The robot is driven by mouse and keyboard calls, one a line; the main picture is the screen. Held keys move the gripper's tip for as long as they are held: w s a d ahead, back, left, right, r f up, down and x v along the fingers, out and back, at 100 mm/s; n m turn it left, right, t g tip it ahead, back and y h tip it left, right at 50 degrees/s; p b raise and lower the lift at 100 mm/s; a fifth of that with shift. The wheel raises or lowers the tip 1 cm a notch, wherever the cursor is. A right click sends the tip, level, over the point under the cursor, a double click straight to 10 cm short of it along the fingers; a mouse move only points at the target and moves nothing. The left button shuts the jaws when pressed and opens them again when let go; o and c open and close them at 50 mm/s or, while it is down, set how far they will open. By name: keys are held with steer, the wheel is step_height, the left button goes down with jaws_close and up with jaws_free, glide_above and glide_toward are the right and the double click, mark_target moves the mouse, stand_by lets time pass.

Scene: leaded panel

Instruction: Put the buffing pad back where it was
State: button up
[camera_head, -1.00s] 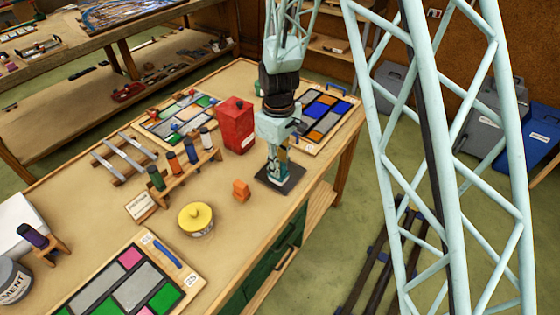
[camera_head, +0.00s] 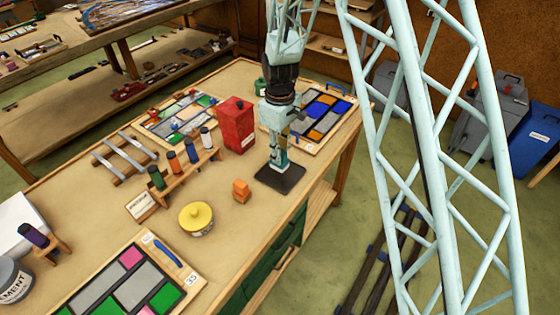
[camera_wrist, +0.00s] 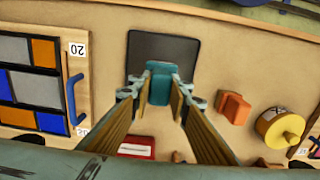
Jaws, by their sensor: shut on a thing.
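My gripper (camera_wrist: 160,90) is shut on a small teal block (camera_wrist: 160,76), which I take to be the buffing pad. In the wrist view the block sits between the fingertips, over the near part of a dark square mat (camera_wrist: 183,48). In the head view my gripper (camera_head: 279,163) points down over the far part of the same mat (camera_head: 282,180) near the bench's right edge. I cannot tell whether the block touches the mat.
An orange block (camera_head: 241,191) and a yellow-lidded tin (camera_head: 196,217) stand nearby. A red box (camera_head: 238,125) is behind to the left, and a leaded panel (camera_head: 322,113) lies behind to the right. A rack of coloured bottles (camera_head: 184,167) stands further left.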

steer(key=shift+f, duration=1.75)
steer(key=shift+f, duration=0.15)
steer(key=o, duration=0.8)
steer(key=shift+r, duration=6.15)
